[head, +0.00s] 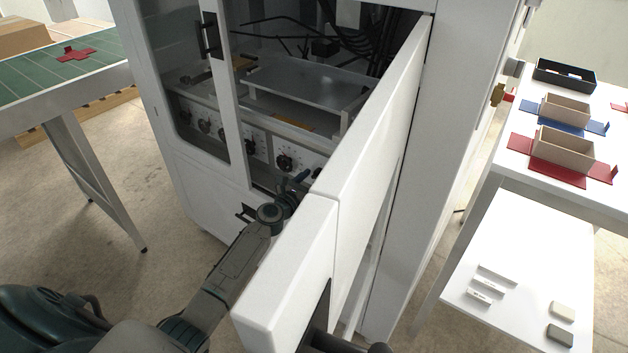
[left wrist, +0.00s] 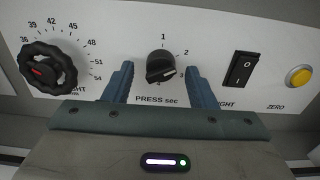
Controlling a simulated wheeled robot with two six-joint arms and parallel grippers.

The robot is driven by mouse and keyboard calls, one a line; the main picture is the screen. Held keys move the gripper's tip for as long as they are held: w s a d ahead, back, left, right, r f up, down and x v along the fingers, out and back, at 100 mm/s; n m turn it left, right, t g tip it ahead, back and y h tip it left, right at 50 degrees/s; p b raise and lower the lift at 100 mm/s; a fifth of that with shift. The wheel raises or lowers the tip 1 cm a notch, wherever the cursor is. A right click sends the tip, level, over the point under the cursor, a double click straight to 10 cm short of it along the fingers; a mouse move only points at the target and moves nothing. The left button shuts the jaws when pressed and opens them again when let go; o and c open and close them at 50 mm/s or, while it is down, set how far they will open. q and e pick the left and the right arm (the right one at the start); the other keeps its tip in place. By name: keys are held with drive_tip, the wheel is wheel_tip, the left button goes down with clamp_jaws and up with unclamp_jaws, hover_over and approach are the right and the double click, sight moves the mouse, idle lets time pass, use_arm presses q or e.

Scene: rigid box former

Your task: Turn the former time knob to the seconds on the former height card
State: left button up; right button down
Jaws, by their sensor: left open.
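The PRESS sec knob (left wrist: 160,68) is a small black knob on the white panel, with the figures 1 and 2 legible around it. A pale mark on it points to the lower right. In the left wrist view my left gripper (left wrist: 162,84) is open, one blue finger on each side of the knob; I cannot tell whether they touch it. In the head view my left gripper (head: 293,187) reaches past the open door to the panel.
A larger black dial (left wrist: 48,70) is left of the knob; a rocker switch (left wrist: 241,69) and yellow button (left wrist: 298,76) are right. The open white door (head: 345,165) stands close beside my left arm. Boxes on red and blue blanks (head: 560,150) sit on the right table.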

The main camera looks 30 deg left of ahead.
use_arm(q)
drive_tip(key=shift+w+d, duration=0.1)
drive_tip(key=shift+w, duration=0.2)
use_arm(e)
drive_tip(key=shift+r, duration=0.35)
use_arm(q)
drive_tip(key=c, duration=1)
use_arm(e)
drive_tip(key=shift+f, duration=0.2)
use_arm(q)
drive_tip(key=shift+o, duration=0.2)
drive_tip(key=shift+m+b, duration=2.05)
drive_tip(key=shift+m, duration=3.95)
use_arm(e)
wheel_tip(320, 180, up, 14)
drive_tip(key=s+a+t, duration=0.1)
drive_tip(key=shift+f, duration=0.2)
drive_tip(key=shift+s+a, duration=0.1)
